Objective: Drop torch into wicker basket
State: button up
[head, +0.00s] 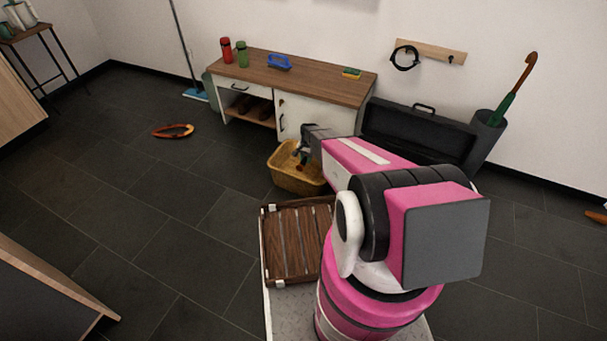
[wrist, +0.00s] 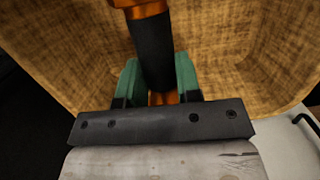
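The torch (wrist: 153,50) has a black grip and copper-orange ends. In the wrist view it lies between the green fingers of my gripper (wrist: 158,80), which press on it from both sides. The wicker basket (wrist: 60,45) is tan and woven, and its inside fills the background behind the torch. In the head view the yellow-brown basket (head: 295,181) stands on the floor in front of the cabinet. My gripper (head: 304,153) points down over its opening there, and my arm hides part of the basket's right side. The torch's far end is cut off in the wrist view.
An open black case (head: 420,130) and an umbrella stand (head: 484,137) are to the right. An orange oval object (head: 173,131) lies on clear floor at left.

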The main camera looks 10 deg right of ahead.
jog(key=o, duration=0.5)
jog(key=r, duration=0.3)
jog(key=w+r, duration=0.1)
jog(key=r, duration=0.3)
jog(key=d+r, duration=0.1)
jog(key=r, duration=0.2)
jog(key=shift+w+r, duration=0.15)
jog(key=shift+r, duration=0.25)
